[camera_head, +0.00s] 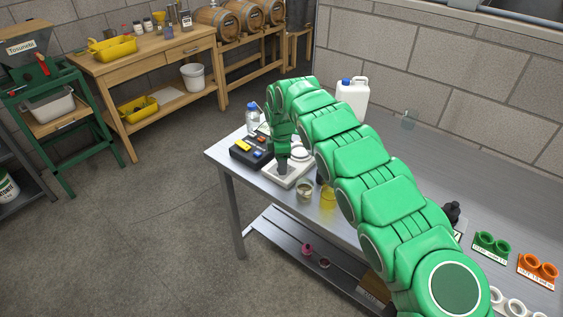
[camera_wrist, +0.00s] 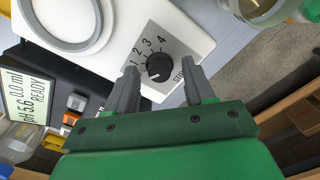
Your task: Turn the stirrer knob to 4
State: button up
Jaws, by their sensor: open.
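The stirrer (camera_head: 277,179) is a white box with a round top plate (camera_wrist: 98,46) on the steel bench. Its black stirrer knob (camera_wrist: 158,66) shows in the wrist view, with the numbers 1 to 4 around its left and top and the word STIR at its right. A small light mark on the knob points to the lower left, near or below the 1. My gripper (camera_wrist: 161,71) is open, with one finger on each side of the knob in the picture. I cannot tell whether either finger touches it. In the head view my gripper (camera_head: 283,161) is above the stirrer's front, and the knob is hidden.
A glass beaker (camera_head: 304,191) and a yellow vessel (camera_head: 328,198) stand to the right. A blue-capped bottle (camera_head: 252,116) and white canister (camera_head: 353,100) stand behind.

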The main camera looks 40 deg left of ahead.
grip_shut()
jog(key=m, duration=1.1)
jog(key=shift+r+m, duration=0.1)
jog(key=shift+m, duration=0.3)
jog(key=m, duration=0.5)
jog(key=shift+m, duration=0.3)
jog(key=m, duration=0.5)
jog(key=shift+m, duration=0.3)
grip_release()
